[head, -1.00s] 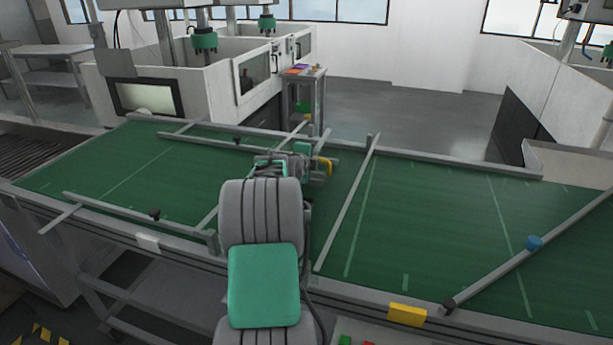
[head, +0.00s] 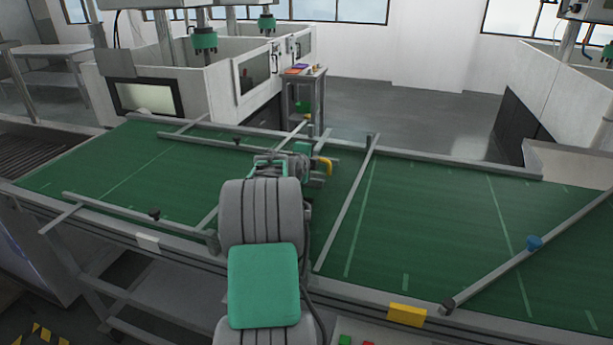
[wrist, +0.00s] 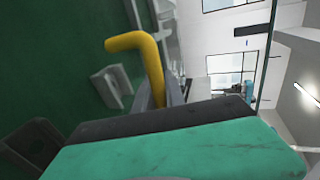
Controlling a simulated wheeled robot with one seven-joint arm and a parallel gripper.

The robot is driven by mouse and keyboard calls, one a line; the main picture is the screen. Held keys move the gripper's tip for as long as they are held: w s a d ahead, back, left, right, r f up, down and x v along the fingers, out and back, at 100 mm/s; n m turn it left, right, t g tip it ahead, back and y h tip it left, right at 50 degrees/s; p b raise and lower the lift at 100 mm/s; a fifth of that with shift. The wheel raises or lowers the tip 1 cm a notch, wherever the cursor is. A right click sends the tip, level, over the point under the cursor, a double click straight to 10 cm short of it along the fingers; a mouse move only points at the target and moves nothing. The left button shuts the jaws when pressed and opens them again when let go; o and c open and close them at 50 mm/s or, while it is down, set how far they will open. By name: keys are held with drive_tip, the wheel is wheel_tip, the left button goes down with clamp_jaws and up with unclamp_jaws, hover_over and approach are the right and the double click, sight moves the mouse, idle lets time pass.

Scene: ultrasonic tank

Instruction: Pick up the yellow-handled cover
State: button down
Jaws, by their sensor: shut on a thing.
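The cover's yellow handle (head: 328,167) shows at the right side of my gripper (head: 318,170) in the head view, above the green belt. In the wrist view the yellow handle (wrist: 155,62) is a bent bar that rises from behind my gripper's dark and green housing. My gripper is shut on the cover. The exact contact of the fingers is hidden by the housing. Most of the cover's body is hidden behind my arm in the head view, so I cannot tell whether it touches the belt.
The green conveyor belt (head: 440,220) has grey guide rails, one (head: 347,205) crossing just right of my gripper. A diagonal rail (head: 500,265) with a blue clamp lies at the right. White machine enclosures (head: 130,65) stand behind. The belt between the two rails is clear.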

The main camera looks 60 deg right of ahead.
drive_tip(key=shift+r, duration=0.2)
